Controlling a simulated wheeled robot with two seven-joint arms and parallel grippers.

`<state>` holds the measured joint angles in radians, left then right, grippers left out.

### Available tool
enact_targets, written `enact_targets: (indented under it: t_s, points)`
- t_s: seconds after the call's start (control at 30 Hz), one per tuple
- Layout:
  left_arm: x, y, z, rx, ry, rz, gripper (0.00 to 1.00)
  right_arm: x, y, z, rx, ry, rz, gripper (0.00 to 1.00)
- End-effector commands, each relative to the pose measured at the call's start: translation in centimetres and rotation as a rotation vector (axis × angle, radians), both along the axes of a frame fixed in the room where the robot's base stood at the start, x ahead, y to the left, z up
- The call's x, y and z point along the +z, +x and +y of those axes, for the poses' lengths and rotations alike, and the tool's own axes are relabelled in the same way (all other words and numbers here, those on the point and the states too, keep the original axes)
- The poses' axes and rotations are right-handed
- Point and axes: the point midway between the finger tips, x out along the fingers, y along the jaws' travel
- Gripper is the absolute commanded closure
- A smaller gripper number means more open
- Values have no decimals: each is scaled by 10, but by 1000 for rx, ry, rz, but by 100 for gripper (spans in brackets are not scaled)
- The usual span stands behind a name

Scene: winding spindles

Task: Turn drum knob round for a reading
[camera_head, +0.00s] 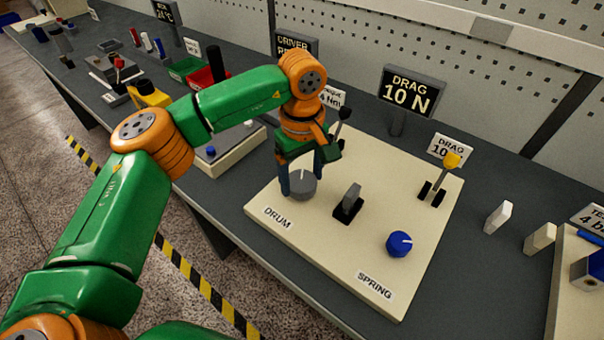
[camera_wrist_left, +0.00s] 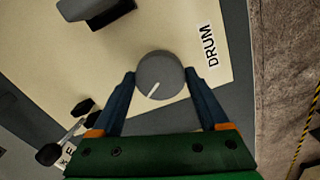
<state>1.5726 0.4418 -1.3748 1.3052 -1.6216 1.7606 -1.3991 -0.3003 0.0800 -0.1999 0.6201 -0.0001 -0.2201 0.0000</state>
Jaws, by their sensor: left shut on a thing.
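The drum knob (camera_head: 302,184) is a grey round dial with a pale pointer line, beside the DRUM label (camera_head: 278,217) on a cream panel (camera_head: 330,246). My left gripper (camera_head: 301,188) comes down over it from above, one finger on each side, shut on the knob. In the left wrist view the knob (camera_wrist_left: 160,77) sits between the two blue fingertips (camera_wrist_left: 160,76), its white line slanting down to the left. The DRUM label (camera_wrist_left: 209,46) lies beside it. My right gripper is not in view.
The panel also holds a grey lever (camera_head: 349,199), a blue SPRING knob (camera_head: 400,244) and a yellow-tipped lever (camera_head: 450,162). A black-knobbed lever stands close behind my gripper. A DRAG 10 N sign (camera_head: 410,92) stands behind the panel.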

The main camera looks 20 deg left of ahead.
Motion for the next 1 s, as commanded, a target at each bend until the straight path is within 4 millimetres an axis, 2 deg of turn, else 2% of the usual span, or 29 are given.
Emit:
enact_targets:
  t_s: [0.6,1.0]
  points:
    - [1,-1,1,-571,-1,-3,78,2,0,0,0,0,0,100]
    - [1,-1,2,-831,-1,-3,78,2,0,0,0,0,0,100]
